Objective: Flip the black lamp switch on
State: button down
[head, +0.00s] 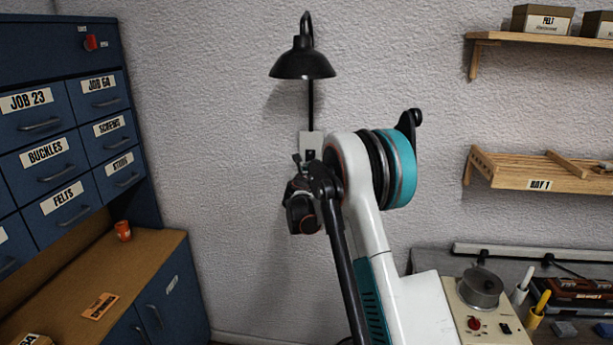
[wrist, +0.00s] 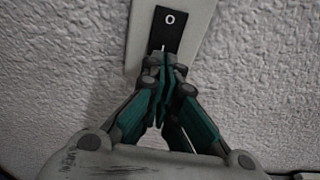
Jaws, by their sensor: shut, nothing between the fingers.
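The black lamp switch (wrist: 168,30) sits on a pale plate (wrist: 196,28) on the wall in the wrist view, with a white "O" mark on its upper part. My gripper (wrist: 164,54) is shut and empty, its fingertips at the lower part of the switch and covering its bottom end. I cannot tell whether they touch it. In the head view the black lamp (head: 303,62) hangs on the wall above the plate (head: 306,138). My gripper (head: 303,160) is just below the plate there, partly hidden by my arm.
A blue drawer cabinet (head: 60,215) with a wooden counter (head: 150,262) stands at the left, with an orange cup (head: 122,231) on it. Shelves (head: 550,40) and a bench with a hot pot (head: 480,288) are at the right. The wall around the lamp is bare.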

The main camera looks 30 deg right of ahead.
jog(key=shift+x, duration=0.85)
jog(key=s+a+f+b, duration=0.1)
jog(key=s+a+f, duration=0.1)
jog(key=s+a, duration=0.5)
jog(key=shift+s+a+b, duration=0.15)
jog(key=shift+s+b, duration=0.2)
jog(key=shift+s, duration=1.65)
